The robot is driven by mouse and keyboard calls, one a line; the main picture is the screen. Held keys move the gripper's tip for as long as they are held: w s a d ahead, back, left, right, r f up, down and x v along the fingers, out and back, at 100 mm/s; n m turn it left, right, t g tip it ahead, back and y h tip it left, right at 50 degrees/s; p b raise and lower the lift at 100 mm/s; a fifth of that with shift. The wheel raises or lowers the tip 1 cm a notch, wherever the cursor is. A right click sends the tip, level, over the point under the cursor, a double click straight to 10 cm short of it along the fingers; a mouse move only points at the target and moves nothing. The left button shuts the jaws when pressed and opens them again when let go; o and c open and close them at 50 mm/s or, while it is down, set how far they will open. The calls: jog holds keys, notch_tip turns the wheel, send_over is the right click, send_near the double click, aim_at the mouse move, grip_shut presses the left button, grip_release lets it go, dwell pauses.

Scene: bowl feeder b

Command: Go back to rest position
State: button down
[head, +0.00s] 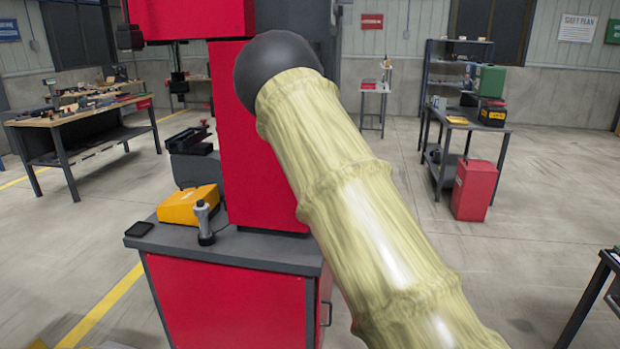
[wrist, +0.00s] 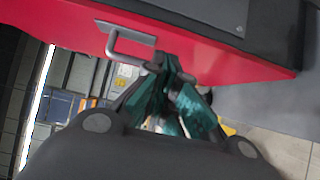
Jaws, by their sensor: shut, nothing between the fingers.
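My gripper (wrist: 172,75) shows in the wrist view, with dark and teal fingers that come together at the tips. It is shut with nothing visible between the fingers. Beyond it are a red cabinet front with a grey handle (wrist: 130,44) and a dark top surface. I cannot tell whether the fingertips touch the cabinet. In the head view my arm, in a pale yellow-green sleeve, crosses from the centre to the lower right. The gripper itself is not visible in the head view.
A red machine cabinet (head: 228,300) stands close in front, with a yellow box (head: 188,207) and a grey device (head: 204,222) on top. A workbench (head: 75,117) is at the left. A table (head: 466,124) and a red bin (head: 474,190) are at the right. Open floor lies between.

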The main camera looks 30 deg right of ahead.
jog(key=s+a+f+m+g+h, duration=0.2)
jog(key=s+a+f+m, duration=0.3)
jog(key=f, duration=0.7)
jog(key=s+f+m+g+h+b, duration=0.1)
jog(key=s+f+m+g, duration=0.2)
jog(key=s+f, duration=0.7)
jog(key=s+a+f+m+g+h, duration=0.25)
jog(key=f+m, duration=0.25)
jog(key=f, duration=1)
jog(key=s+a+f+m+g, duration=0.25)
jog(key=s+a+f, duration=0.3)
jog(key=s, duration=0.35)
jog(key=s+a+f+m+g, duration=0.25)
jog(key=s+a+f, duration=0.25)
jog(key=s+f, duration=0.3)
jog(key=s+a+f+m+g, duration=0.1)
jog(key=s+a, duration=0.3)
jog(key=s, duration=0.5)
jog(key=s+a+f+m+g+y, duration=0.1)
jog(key=s+a+g, duration=0.3)
jog(key=s, duration=0.5)
jog(key=shift+s+a+f+m, duration=0.2)
jog(key=shift+s+a+m, duration=0.05)
jog(key=shift+a+m, duration=0.25)
jog(key=shift+y, duration=0.25)
